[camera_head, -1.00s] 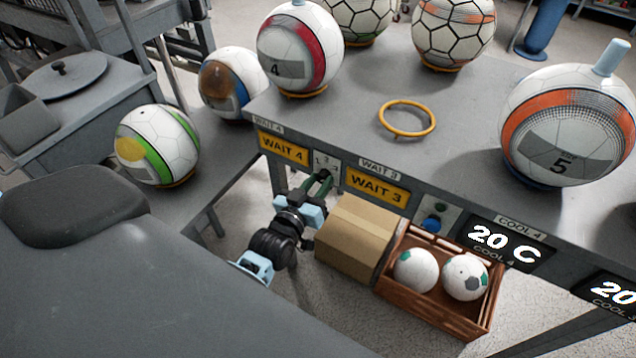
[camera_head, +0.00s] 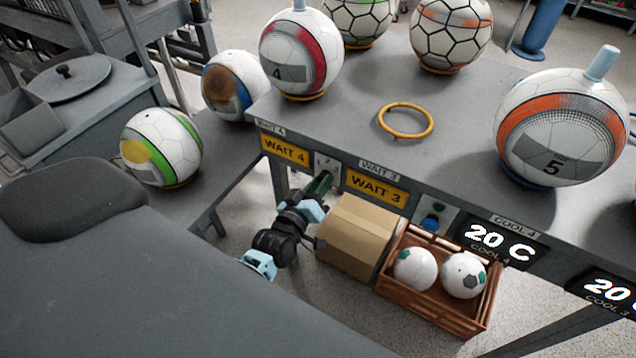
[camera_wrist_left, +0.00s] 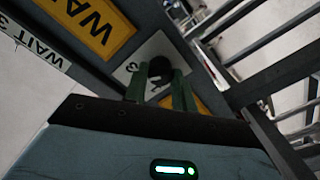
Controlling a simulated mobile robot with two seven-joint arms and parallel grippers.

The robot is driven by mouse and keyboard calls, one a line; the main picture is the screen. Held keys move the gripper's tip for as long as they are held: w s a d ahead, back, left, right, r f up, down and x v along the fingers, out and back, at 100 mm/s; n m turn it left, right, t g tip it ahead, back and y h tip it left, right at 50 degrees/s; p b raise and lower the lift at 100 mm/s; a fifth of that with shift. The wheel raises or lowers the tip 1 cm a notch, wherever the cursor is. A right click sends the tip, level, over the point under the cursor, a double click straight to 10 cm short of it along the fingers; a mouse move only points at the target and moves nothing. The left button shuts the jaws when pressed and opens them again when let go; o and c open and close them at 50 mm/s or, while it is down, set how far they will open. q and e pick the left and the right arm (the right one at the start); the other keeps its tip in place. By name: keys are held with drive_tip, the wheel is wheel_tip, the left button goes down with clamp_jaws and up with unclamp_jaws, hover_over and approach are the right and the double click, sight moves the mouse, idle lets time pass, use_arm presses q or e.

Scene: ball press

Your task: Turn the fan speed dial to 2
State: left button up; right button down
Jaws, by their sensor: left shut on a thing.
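The dial is a dark round knob (camera_wrist_left: 160,67) on a small white plate marked with numbers (camera_wrist_left: 150,50). In the head view this plate (camera_head: 328,160) is on the table's front face, between the WAIT 4 and WAIT 3 signs. My left gripper (camera_head: 324,180) reaches up to the plate from below. In the left wrist view its green fingers (camera_wrist_left: 160,88) are on either side of the knob and shut on it. The knob's pointer and exact setting cannot be made out. My right gripper is not in view.
A cardboard box (camera_head: 355,237) stands close to the right of my left wrist. A brown crate (camera_head: 420,311) with two balls is beyond it. A blue button (camera_head: 431,222) is on the table front. Large balls and a yellow ring (camera_head: 406,120) are on the table.

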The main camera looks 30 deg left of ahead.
use_arm(q)
drive_tip(key=n, duration=0.4)
drive_tip(key=shift+n, duration=0.4)
idle(0.4)
drive_tip(key=o, duration=1)
drive_tip(key=shift+s, duration=0.1)
